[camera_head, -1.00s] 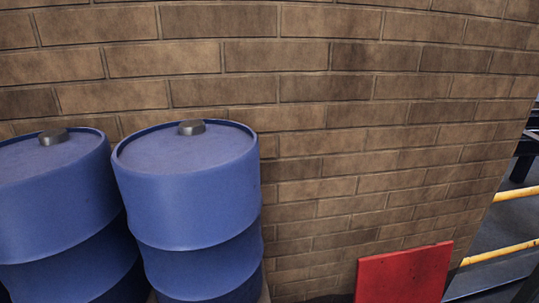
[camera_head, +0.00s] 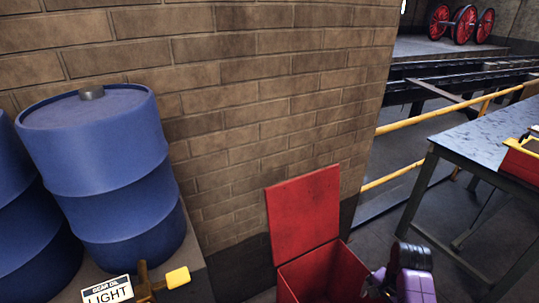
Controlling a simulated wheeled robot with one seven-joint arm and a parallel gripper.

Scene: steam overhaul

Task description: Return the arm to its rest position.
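Whether my gripper holds anything is hidden.
Blue drums (camera_head: 100,165) stand at left on a ledge by the brick wall (camera_head: 270,110). A brass tap with a yellow handle (camera_head: 177,278) and a label reading LIGHT (camera_head: 107,291) are below. An open red box (camera_head: 304,218) stands beside the wall. A metal-topped table (camera_head: 480,150) is at right.

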